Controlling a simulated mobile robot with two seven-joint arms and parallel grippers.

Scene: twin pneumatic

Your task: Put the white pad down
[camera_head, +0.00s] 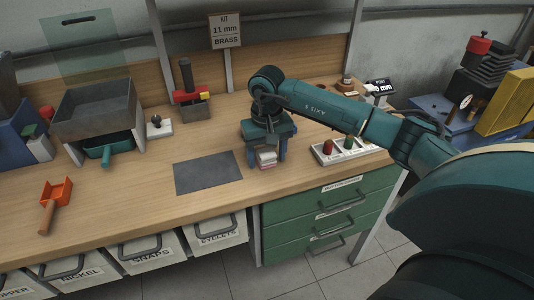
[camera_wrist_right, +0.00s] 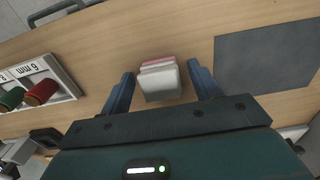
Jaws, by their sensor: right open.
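The white pad (camera_wrist_right: 160,84) is a small pale block with a pink layer at its far edge in the right wrist view. It also shows in the head view (camera_head: 266,154), low at the wooden bench top (camera_head: 130,190), between the fingers. My right gripper (camera_wrist_right: 160,76) is open, with one blue finger on each side of the pad and a visible gap to each. In the head view the right gripper (camera_head: 267,158) points down at the bench beside the dark grey mat. Whether the pad's underside touches the bench is hidden. My left gripper is not in view.
The dark grey mat (camera_head: 207,173) lies left of the gripper. A white tray with red and green pegs (camera_head: 325,154) is on the right. The front middle bench is clear.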

